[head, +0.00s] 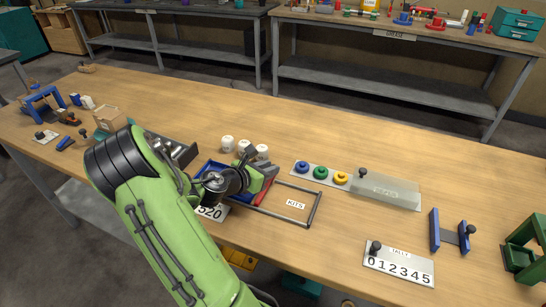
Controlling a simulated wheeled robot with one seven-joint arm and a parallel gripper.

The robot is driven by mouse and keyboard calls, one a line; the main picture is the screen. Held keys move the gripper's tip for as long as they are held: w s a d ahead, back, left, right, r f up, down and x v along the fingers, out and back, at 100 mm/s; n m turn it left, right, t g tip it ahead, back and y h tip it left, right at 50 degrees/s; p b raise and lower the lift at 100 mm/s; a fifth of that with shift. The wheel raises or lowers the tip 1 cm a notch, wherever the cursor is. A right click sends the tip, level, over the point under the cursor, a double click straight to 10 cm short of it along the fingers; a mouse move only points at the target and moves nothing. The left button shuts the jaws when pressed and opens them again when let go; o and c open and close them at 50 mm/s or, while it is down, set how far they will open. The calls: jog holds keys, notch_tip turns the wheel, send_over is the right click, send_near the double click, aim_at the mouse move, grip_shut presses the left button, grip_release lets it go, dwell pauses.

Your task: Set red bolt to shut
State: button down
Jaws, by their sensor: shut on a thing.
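My gripper (260,178) is low over the middle of the workbench, at the right end of a blue tray (206,168). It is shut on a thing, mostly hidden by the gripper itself. A red piece (266,193) shows right at the fingers. It looks like the red bolt, but its shape and its setting are too small and covered to tell. Part of the blue tray is hidden behind my arm.
A grey frame labelled KITS (314,215) lies right of the gripper. Behind it are blue, green and yellow knobs on a plate (311,178) and a clear cover (385,190). White pots (227,143) stand behind the tray. A number plate (398,265) lies front right.

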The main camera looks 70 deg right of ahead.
jog(key=shift+a+f, duration=0.1)
jog(key=shift+a, duration=0.05)
jog(key=c, duration=1.2)
grip_release()
jog(key=shift+c, duration=0.2)
jog(key=shift+a, duration=0.1)
jog(key=p+v, duration=0.4)
jog(key=v, duration=1.2)
